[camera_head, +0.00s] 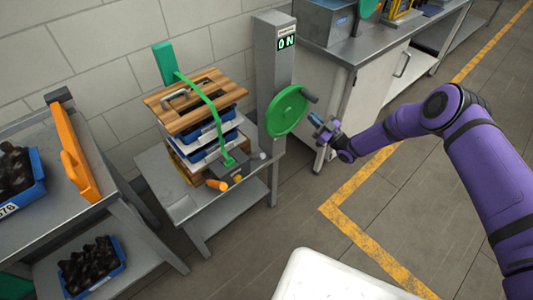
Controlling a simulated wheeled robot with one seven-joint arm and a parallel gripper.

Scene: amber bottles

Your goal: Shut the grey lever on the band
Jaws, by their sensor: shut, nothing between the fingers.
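A green band (213,110) runs from a green block (165,62) at the wall, over a stack of trays topped by a wooden board (190,100), down to a small dark grey buckle-like part (236,166) at the stack's front. An orange-tipped piece (217,184) and a pale-tipped piece (262,156) stick out near it. At this size I cannot tell which piece is the grey lever or how it is set. My gripper (318,122) is shut and empty, right of the green wheel (287,110) and well apart from the band.
The wheel is on a grey column (274,65) reading "ON", close right of the stack's metal table (190,207). A left bench has an orange panel (75,150) and blue crates (92,268) of dark bottles. A white surface (335,277) is in front. Floor at right is clear.

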